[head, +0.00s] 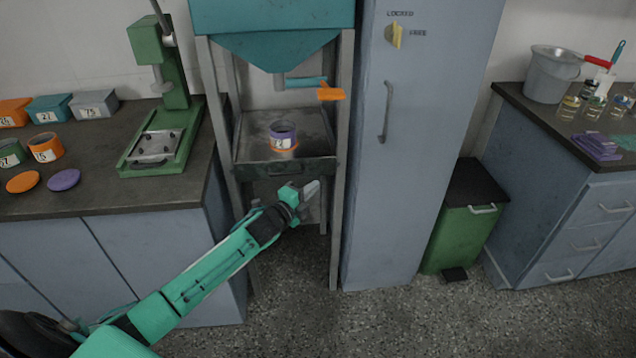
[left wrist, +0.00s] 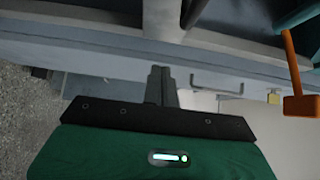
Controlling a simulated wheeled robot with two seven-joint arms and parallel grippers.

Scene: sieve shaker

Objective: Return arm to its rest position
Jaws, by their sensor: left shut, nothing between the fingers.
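My left arm reaches in from the lower left in the head view. Its gripper (head: 312,188) is shut and empty, in front of and below the front edge of the metal tray (head: 250,165) under the teal hopper (head: 275,45). The gripper also shows in the left wrist view (left wrist: 161,72), with its fingers together. A purple and orange sieve stack (head: 284,137) with a white label stands on the tray, above and behind the gripper, apart from it. My right gripper is not in view.
An orange lever (head: 330,93) sticks out below the hopper. Left is a counter (head: 100,190) with a green press (head: 160,95). Right are a tall grey-blue cabinet (head: 415,160), a green bin (head: 468,225) and another counter. The speckled floor (head: 370,325) in front is clear.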

